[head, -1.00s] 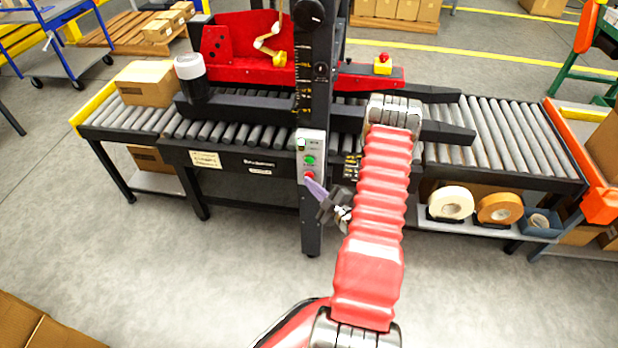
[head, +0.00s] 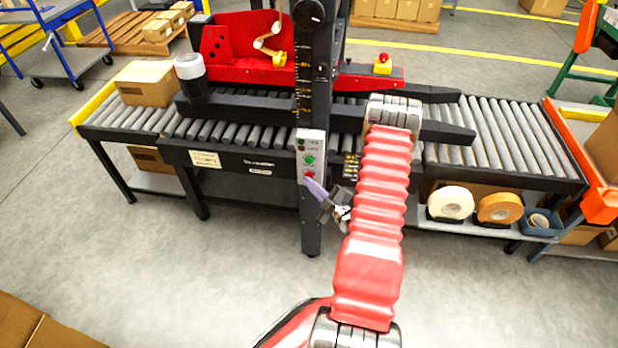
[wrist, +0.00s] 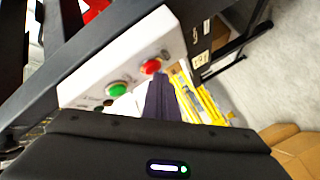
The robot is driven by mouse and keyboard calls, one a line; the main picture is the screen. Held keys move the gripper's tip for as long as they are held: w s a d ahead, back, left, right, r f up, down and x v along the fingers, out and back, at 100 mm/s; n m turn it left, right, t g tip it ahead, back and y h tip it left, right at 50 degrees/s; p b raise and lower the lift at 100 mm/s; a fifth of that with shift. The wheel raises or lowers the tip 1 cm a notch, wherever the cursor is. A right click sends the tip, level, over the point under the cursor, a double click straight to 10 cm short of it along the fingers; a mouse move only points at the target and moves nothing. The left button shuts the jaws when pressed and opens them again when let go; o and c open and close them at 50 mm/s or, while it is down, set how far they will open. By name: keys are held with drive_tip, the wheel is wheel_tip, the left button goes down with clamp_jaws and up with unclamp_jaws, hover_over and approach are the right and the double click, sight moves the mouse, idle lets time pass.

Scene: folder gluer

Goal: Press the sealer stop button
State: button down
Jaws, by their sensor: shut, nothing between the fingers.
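The sealer's control box (head: 311,148) is a pale panel on the black column, with a green button (head: 309,160) and a red stop button (head: 309,175) below it. In the wrist view the red button (wrist: 151,66) and green button (wrist: 118,89) both show on the white box (wrist: 160,30). My gripper (head: 312,185) is just below and in front of the red button. Its purple-grey fingers (wrist: 160,97) are shut and empty, with their tips close to the red button. I cannot tell whether they touch it.
The roller conveyor (head: 500,130) runs behind the column, with a carton (head: 150,83) at its left. A red button on a yellow box (head: 383,64) sits on the red machine.

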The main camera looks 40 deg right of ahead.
drive_tip(key=shift+s+a, duration=0.3)
drive_tip(key=shift+a, duration=0.1)
drive_tip(key=shift+s+a, duration=0.9)
drive_tip(key=shift+a, duration=0.3)
drive_tip(key=shift+s+a, duration=0.9)
drive_tip(key=shift+a, duration=0.3)
